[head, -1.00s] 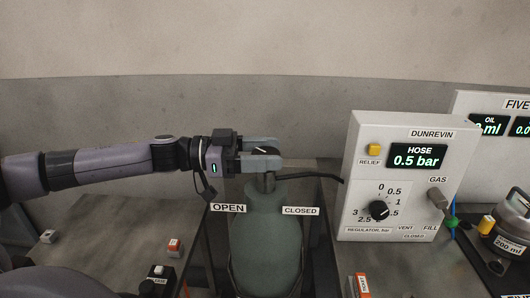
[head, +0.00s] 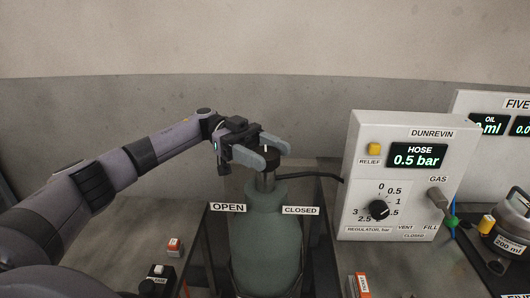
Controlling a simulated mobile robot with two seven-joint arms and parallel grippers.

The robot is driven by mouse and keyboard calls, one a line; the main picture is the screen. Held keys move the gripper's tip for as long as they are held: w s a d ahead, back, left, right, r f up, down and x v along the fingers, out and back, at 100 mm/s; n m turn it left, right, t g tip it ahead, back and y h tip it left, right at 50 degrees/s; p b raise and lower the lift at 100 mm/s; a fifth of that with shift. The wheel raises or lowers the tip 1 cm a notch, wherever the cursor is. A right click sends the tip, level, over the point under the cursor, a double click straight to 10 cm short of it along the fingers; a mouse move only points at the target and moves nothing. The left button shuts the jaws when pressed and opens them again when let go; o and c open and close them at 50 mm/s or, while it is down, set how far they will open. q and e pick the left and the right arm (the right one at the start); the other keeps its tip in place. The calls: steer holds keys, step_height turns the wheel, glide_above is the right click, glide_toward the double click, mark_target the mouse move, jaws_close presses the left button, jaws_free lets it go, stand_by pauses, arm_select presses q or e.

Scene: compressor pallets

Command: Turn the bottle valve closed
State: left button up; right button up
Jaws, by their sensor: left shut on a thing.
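A grey-green gas bottle (head: 266,235) stands upright at the middle, with a dark round valve knob (head: 271,160) on its neck. An OPEN label (head: 228,208) is at its left and a CLOSED label (head: 300,210) at its right. My left gripper (head: 269,153) is shut on the valve knob, one finger on the near side and one on the far side. The fingers hide part of the knob, and a small white mark shows on its top. My right gripper is not in view.
A white DUNREVIN panel (head: 367,134) stands to the right; its hose display (head: 418,156) reads 0.5 bar. A dark hose (head: 318,175) runs from the bottle neck towards it. Small button boxes (head: 174,247) sit at lower left. A metal can (head: 513,235) is at far right.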

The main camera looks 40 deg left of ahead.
arm_select(q)
steer(key=shift+d+m+g, duration=0.1)
steer(key=shift+m+g, duration=0.6)
steer(key=shift+g, duration=0.3)
steer(key=o, duration=0.9)
steer(key=shift+o, duration=0.2)
steer(key=shift+a, duration=0.2)
